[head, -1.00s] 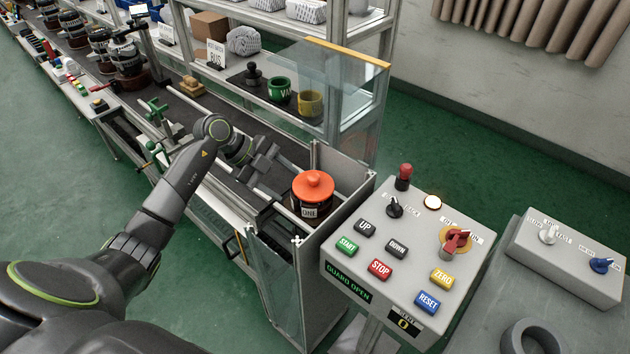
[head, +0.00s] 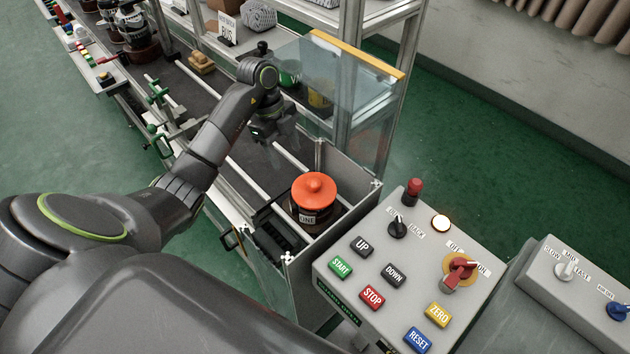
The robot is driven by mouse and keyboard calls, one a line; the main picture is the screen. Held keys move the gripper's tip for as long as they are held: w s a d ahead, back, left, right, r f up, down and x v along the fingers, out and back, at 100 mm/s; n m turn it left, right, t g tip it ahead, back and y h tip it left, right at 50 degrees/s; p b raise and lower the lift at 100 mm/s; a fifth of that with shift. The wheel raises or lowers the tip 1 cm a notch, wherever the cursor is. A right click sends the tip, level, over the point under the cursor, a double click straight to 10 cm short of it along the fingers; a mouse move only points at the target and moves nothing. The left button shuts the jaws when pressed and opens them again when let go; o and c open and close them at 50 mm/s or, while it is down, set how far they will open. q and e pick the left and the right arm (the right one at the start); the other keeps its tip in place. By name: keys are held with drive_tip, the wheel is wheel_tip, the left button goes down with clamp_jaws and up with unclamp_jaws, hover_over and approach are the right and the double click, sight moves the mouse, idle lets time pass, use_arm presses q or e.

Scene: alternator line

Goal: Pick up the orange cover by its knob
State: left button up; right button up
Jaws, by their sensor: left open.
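The orange cover (head: 314,191) with a round knob on top sits on a dark round body labelled "ONE", inside the guarded bay at the end of the line. My left gripper (head: 287,143) is behind and to the left of the cover, apart from it, pointing down over the line. It is open and nothing shows between its fingers. The fingertips are small and partly hard to make out. My right gripper is not in view.
A grey control panel (head: 342,289) with coloured buttons stands right of the bay. The raised clear guard (head: 345,90) with a yellow edge is behind the cover. Grey bay walls (head: 345,170) stand close around it. A shelf with cups is behind my left arm.

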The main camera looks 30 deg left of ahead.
sight(313, 181)
use_arm(q)
drive_tip(key=d, duration=0.1)
drive_tip(key=d+p, duration=0.1)
drive_tip(key=d, duration=0.1)
drive_tip(key=shift+s+d+r, duration=0.15)
drive_tip(key=shift+d, duration=0.15)
drive_tip(key=shift+s+d+f+p, duration=0.15)
drive_tip(key=shift+d+p, duration=0.3)
drive_tip(key=shift+d, duration=0.85)
drive_tip(key=b+x, duration=0.3)
drive_tip(key=x, duration=0.1)
drive_tip(key=shift+d+f, duration=0.1)
drive_tip(key=shift+d, duration=0.05)
drive_tip(key=shift+d+f+b, duration=0.15)
drive_tip(key=shift+f+b, duration=0.4)
drive_tip(key=shift+r, duration=0.1)
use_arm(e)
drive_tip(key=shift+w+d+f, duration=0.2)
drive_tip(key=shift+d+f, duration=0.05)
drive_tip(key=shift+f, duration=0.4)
use_arm(q)
drive_tip(key=c, duration=1.1)
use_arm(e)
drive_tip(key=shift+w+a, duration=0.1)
